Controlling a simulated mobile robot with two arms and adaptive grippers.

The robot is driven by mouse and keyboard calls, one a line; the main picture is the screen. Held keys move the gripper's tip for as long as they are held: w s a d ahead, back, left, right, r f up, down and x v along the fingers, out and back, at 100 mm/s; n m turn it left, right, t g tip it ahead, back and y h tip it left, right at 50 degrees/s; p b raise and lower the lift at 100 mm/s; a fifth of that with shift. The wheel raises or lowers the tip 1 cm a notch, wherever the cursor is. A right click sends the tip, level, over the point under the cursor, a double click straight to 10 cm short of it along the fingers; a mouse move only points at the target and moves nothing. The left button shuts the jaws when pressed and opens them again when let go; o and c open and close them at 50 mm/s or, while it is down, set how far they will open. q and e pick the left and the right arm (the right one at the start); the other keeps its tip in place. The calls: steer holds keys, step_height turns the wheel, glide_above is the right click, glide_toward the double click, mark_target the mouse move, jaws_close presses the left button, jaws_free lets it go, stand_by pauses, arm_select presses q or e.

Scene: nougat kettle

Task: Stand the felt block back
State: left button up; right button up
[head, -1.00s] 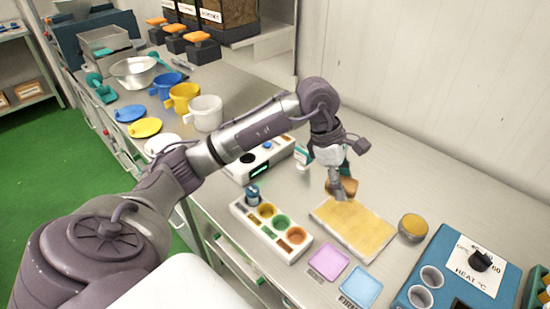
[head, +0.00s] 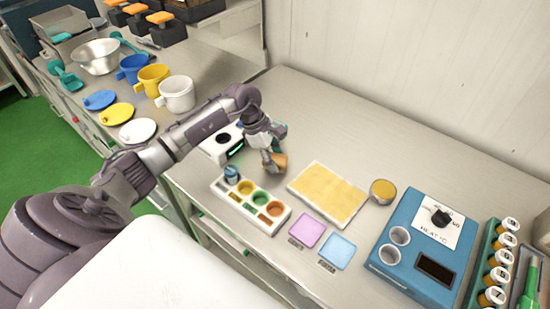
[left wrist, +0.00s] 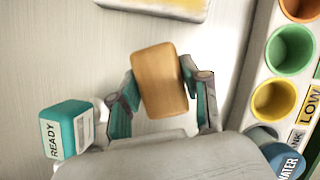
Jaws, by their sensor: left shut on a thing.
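The felt block (head: 279,161) is a small wood-brown block with rounded corners. My left gripper (head: 271,163) is shut on it, between the cup rack and the yellow slab in the head view. In the left wrist view the block (left wrist: 160,80) sits tilted slightly between the two teal-padded fingers, which press its sides. Its underside is hidden, and I cannot tell whether it touches the table. My right gripper is not in view.
The white cup rack (head: 222,188) stands close in front of the block. The yellow slab (head: 327,193) lies to its right. A teal READY block (left wrist: 66,130) is near the gripper. A blue heater (head: 405,282) stands at right. The back right table is clear.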

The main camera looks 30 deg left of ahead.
arm_select(q)
steer(key=shift+f, duration=0.8)
steer(key=o, duration=1.1)
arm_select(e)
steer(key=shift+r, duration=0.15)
arm_select(q)
steer(key=shift+r, duration=0.25)
steer(key=shift+a+r, duration=0.15)
steer(key=shift+r, duration=0.05)
steer(key=b+v, duration=0.3)
steer(key=v, duration=0.8)
steer(key=shift+r, duration=0.25)
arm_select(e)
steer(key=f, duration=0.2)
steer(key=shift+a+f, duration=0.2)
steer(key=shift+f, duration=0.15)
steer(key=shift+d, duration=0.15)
